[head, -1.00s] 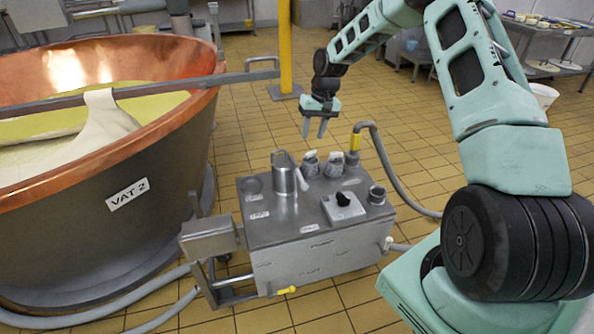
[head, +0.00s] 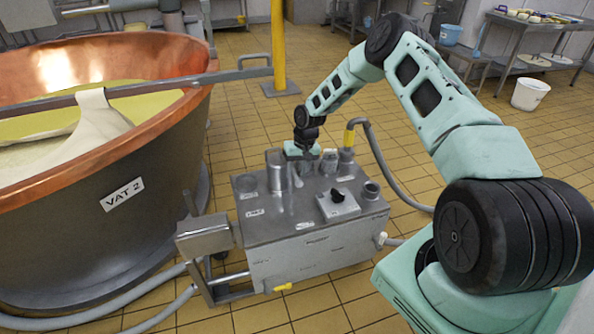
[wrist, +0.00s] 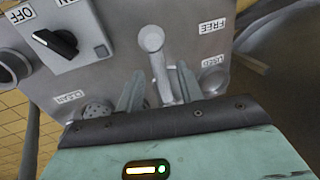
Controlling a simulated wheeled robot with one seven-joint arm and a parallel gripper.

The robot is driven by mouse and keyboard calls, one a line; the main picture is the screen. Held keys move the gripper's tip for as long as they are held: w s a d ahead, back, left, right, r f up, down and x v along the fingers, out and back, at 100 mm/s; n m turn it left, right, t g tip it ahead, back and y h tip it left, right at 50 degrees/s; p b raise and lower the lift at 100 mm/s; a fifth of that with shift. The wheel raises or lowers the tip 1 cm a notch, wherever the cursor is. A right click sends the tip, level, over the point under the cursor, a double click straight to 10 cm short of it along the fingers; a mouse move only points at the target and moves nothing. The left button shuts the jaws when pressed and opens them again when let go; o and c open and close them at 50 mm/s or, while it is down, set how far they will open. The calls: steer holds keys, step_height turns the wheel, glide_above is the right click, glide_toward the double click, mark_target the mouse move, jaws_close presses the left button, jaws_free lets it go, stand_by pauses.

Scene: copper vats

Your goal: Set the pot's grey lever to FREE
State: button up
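The grey lever (wrist: 159,70) has a round knob and a slim shaft in the wrist view. Its knob points up the picture, left of the FREE label (wrist: 212,26). My gripper (wrist: 160,82) is open, with one finger on each side of the lower shaft; a gap shows on the left, and contact on the right is unclear. In the head view my gripper (head: 301,165) is low over the back of the steel box (head: 300,255), beside the metal pot (head: 276,170). My gripper partly covers the lever there.
A black OFF/ON knob (wrist: 55,43) sits on the box top, also in the head view (head: 338,195). USED (wrist: 212,62) and CLEAN (wrist: 69,97) labels flank my fingers. The copper vat (head: 100,150) stands left.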

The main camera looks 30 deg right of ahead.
steer(key=shift+f, duration=0.1)
jaws_close()
steer(key=shift+a+m, duration=0.15)
steer(key=shift+m, duration=0.15)
steer(key=w+a+m+t+h+b, duration=0.1)
steer(key=w+a+m, duration=0.3)
steer(key=m, duration=0.9)
steer(key=shift+w+a+t+h+b, duration=0.3)
steer(key=shift+w+h+b, duration=0.25)
steer(key=shift+b, duration=0.3)
steer(key=shift+m, duration=0.3)
jaws_free()
